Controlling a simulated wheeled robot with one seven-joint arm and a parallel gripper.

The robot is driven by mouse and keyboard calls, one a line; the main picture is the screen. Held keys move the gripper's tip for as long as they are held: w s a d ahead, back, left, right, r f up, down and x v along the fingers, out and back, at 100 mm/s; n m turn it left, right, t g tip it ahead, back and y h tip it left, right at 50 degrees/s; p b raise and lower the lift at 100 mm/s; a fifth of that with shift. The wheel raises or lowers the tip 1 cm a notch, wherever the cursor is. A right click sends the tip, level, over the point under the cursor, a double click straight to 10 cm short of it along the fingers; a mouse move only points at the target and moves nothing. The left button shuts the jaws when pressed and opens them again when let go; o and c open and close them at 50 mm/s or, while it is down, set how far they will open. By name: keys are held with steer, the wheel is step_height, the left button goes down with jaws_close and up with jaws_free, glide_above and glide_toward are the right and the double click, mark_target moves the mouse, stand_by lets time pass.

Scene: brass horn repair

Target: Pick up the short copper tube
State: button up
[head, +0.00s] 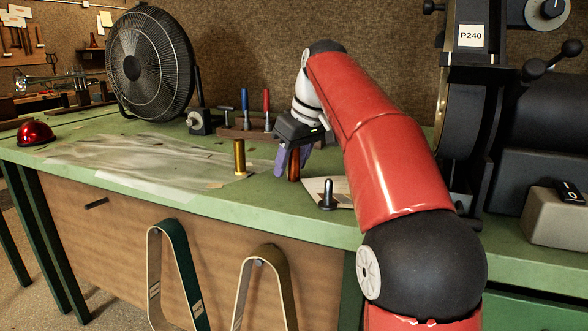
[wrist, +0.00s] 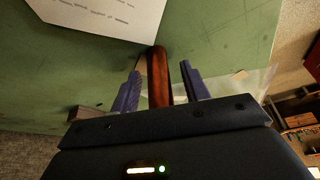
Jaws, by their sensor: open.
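The short copper tube (head: 294,172) stands upright on the green bench near its front edge. It also shows in the wrist view (wrist: 157,85), between the two purple fingers. My gripper (head: 292,165) points down over the tube with its jaws open. In the wrist view my gripper (wrist: 160,72) has one finger on each side of the tube, with a visible gap to each. The tube's upper part is hidden by the gripper in the head view.
A brass-coloured tube (head: 239,157) stands to the left. A rack of screwdrivers (head: 246,131) is behind. A dark-handled knob tool (head: 328,197) and a paper sheet (head: 344,188) are to the right. A clear plastic sheet (head: 150,163) covers the bench on the left.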

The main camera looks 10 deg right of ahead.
steer(key=shift+f, duration=0.1)
jaws_close()
stand_by(0.4)
